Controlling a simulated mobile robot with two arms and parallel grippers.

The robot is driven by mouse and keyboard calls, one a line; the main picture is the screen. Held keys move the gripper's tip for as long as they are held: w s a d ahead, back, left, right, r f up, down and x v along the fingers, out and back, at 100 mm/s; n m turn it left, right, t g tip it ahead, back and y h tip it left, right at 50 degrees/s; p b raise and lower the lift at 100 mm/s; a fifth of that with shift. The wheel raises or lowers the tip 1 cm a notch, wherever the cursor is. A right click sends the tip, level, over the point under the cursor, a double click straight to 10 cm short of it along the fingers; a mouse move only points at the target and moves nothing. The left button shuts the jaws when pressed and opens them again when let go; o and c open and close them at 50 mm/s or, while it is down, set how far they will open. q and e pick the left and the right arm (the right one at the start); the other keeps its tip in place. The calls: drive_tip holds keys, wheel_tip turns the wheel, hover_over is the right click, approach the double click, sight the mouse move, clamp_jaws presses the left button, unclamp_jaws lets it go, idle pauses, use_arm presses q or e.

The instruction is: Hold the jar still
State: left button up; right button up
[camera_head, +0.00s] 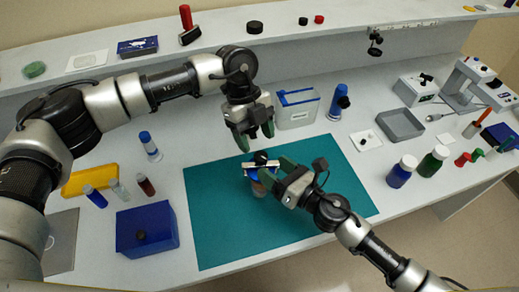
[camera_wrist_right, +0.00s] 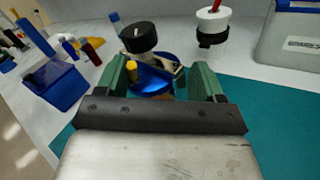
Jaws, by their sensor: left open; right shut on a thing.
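The jar (camera_head: 258,187) stands on the teal mat (camera_head: 220,235), with a brownish body and a blue top. In the right wrist view its blue top (camera_wrist_right: 150,82) lies between the green fingers. A pale metallic piece with a dark end lies over the top; I cannot tell what it is. My right gripper (camera_head: 268,176) is shut on the jar, and its fingers hide part of the sides. My left gripper (camera_head: 254,134) is open and empty, pointing down just above and behind the jar, apart from it.
A white and blue box (camera_head: 298,110) stands behind the mat. A blue box (camera_head: 146,230) and several small vials stand to the left. A grey tray (camera_head: 400,125) and blue (camera_head: 401,172) and green (camera_head: 432,160) bottles stand to the right. The mat's front is clear.

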sight(261, 155)
use_arm(q)
drive_tip(key=shift+x, duration=2.15)
use_arm(e)
drive_tip(key=shift+s+f, duration=0.1)
drive_tip(key=shift+f, duration=0.25)
use_arm(q)
drive_tip(key=shift+c, duration=0.3)
drive_tip(key=c, duration=0.9)
drive_tip(key=shift+o, duration=0.2)
drive_tip(key=m, duration=0.2)
drive_tip(key=m+y, duration=0.1)
drive_tip(key=m, duration=0.1)
drive_tip(key=shift+d+m+g+y, duration=0.15)
drive_tip(key=shift+m+g+y, duration=0.15)
drive_tip(key=shift+g, duration=0.1)
drive_tip(key=shift+m+y, duration=0.9)
drive_tip(key=shift+m, duration=1.4)
drive_tip(key=shift+d, duration=0.1)
